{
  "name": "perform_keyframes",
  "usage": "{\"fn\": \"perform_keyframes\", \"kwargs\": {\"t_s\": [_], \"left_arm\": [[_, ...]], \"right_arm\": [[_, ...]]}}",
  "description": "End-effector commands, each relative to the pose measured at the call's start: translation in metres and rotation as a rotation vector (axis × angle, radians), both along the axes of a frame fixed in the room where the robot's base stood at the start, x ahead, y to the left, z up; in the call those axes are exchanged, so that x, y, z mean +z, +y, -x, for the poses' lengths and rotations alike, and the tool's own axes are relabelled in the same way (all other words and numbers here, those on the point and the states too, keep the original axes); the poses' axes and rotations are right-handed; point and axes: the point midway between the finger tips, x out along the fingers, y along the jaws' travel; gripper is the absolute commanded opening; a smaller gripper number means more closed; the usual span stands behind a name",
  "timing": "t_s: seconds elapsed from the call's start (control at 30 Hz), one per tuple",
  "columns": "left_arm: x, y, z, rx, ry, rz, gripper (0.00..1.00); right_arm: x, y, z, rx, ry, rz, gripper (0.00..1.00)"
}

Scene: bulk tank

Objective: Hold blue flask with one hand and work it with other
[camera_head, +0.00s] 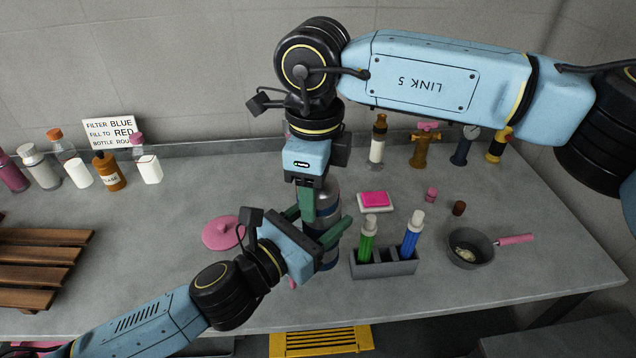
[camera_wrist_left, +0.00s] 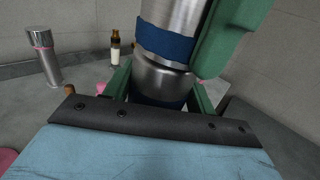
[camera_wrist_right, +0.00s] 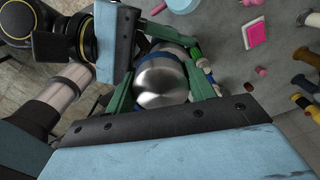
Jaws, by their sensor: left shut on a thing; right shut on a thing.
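The blue flask (camera_head: 327,203) is a steel cylinder with blue bands, standing upright near the front middle of the counter, partly hidden by my grippers. My left gripper (camera_head: 318,226) is shut around its lower body from the front left. In the left wrist view the steel and blue body (camera_wrist_left: 165,80) fills the space between the green fingers. My right gripper (camera_head: 312,200) reaches down from above and is shut on the flask's upper part. In the right wrist view its rounded steel top (camera_wrist_right: 160,82) sits between the fingers.
A rack (camera_head: 384,268) with green and blue tubes stands close right of the flask. A pan (camera_head: 470,252) is further right, a pink sponge (camera_head: 374,199) behind. A pink lid (camera_head: 221,233) lies left. Bottles, a sign (camera_head: 110,133) and valves line the back; a wooden rack (camera_head: 40,255) is far left.

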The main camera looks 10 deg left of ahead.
Motion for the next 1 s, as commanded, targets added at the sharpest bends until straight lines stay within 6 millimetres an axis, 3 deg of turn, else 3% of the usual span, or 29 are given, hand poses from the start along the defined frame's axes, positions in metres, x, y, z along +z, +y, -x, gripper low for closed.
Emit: {"fn": "perform_keyframes", "kwargs": {"t_s": [0.5,1.0], "left_arm": [[0.001,0.0,0.001,-0.002,-0.001,0.0,0.0],[0.001,0.0,0.001,-0.002,-0.001,0.0,0.0]], "right_arm": [[0.001,0.0,0.0,0.001,0.0,0.0,0.27],[0.018,0.0,0.0,0.0,-0.001,-0.001,0.27]]}}
